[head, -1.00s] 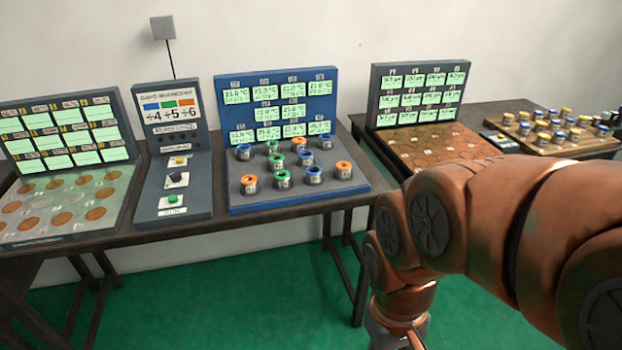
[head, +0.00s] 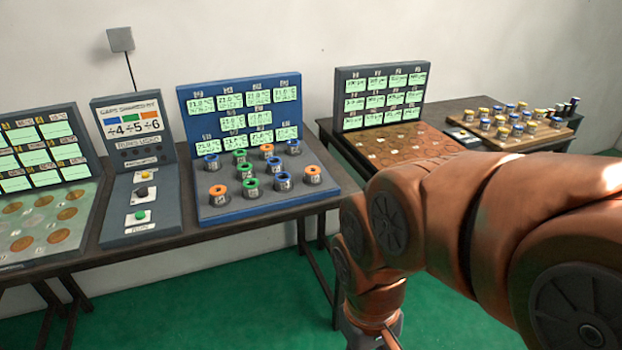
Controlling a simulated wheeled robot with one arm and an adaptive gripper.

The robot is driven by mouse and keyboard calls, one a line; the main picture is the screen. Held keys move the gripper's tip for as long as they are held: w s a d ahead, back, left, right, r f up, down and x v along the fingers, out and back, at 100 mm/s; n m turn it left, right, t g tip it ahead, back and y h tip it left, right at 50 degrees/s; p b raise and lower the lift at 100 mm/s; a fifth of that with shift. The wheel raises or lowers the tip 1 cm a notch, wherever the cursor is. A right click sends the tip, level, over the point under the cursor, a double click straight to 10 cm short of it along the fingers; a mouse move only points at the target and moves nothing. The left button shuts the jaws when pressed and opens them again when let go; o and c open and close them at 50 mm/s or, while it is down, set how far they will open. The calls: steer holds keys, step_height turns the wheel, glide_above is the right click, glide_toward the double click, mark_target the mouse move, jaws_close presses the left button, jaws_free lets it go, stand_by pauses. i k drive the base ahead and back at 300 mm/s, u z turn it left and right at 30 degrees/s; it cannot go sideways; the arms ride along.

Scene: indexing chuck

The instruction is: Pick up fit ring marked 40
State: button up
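Several small dark rings or cylinders with orange, blue and green tops stand on the grey deck of the blue station (head: 322,190). An orange-topped one (head: 313,174) is at the right, a green-topped one (head: 250,187) at the front middle, and a blue-topped one (head: 211,162) at the back left. More small pieces with yellow and blue tops (head: 501,132) stand on a wooden board at the far right. Their markings are too small to read, so I cannot tell which is marked 40. My copper-coloured arm fills the right foreground; my gripper is outside the view.
A grey control panel (head: 135,157) with a green button stands left of the blue station. A display station with copper discs (head: 48,220) is at the far left. Another display panel (head: 380,95) stands on the right table. Green floor (head: 240,290) shows in front of the tables.

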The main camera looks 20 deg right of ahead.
mark_target(312, 173)
steer(key=z, duration=2.1)
steer(key=i, duration=0.55)
steer(key=u, duration=2.85)
